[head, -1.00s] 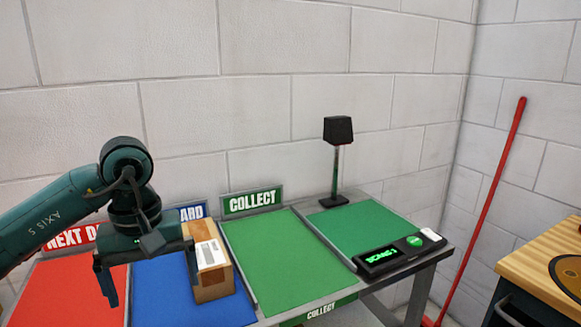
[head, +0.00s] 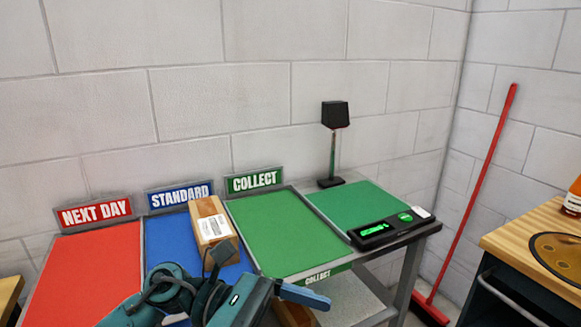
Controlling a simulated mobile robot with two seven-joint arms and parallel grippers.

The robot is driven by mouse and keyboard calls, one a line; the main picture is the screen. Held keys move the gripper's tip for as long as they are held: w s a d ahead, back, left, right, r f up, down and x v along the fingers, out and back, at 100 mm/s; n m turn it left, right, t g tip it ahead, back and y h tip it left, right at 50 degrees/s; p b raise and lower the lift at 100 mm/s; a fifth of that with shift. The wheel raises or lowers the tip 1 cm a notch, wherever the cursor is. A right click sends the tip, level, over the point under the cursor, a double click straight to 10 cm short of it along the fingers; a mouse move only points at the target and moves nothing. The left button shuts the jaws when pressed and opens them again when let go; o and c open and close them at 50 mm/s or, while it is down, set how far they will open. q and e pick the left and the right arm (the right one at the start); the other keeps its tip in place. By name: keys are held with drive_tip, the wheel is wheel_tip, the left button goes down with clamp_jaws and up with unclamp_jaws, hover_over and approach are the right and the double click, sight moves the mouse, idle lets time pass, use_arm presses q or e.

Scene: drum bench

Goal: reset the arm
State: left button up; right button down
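My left arm comes in at the bottom of the head view, folded low in front of the table. My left gripper (head: 303,297) points right near the front edge; one blue finger shows, and I cannot tell how far the fingers are apart. A brown cardboard box with a white label (head: 213,228) lies on the blue STANDARD mat (head: 165,237), by its right edge, apart from the gripper. My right gripper is not in view.
The red NEXT DAY mat (head: 88,270) and green COLLECT mat (head: 290,235) are bare. A scale with a lit display (head: 377,232) and a dark post lamp (head: 335,115) stand at the right. A wooden-topped cabinet (head: 520,240) and red broom (head: 478,200) are further right.

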use_arm(q)
drive_tip(key=w+a+f+m+t+y+p, duration=0.1)
drive_tip(key=w+a+f+m+t+y, duration=0.2)
drive_tip(key=m+t, duration=1.1)
drive_tip(key=w+a+f+m+t, duration=0.4)
drive_tip(key=m+t, duration=0.4)
drive_tip(key=m, duration=1.3)
drive_tip(key=s+a+f+n+g+y, duration=0.3)
drive_tip(key=s+a+f+n+y, duration=0.1)
drive_tip(key=f+n, duration=0.4)
drive_tip(key=s+a+f+n+g+y+p, duration=0.1)
drive_tip(key=s+a+f+n+g+y, duration=0.2)
drive_tip(key=s+f+n, duration=0.5)
wheel_tip(320, 180, down, 5)
drive_tip(key=a+n+y, duration=0.1)
drive_tip(key=y, duration=0.1)
drive_tip(key=shift+s+a+y, duration=0.2)
drive_tip(key=shift+y, duration=0.2)
drive_tip(key=shift+r, duration=0.1)
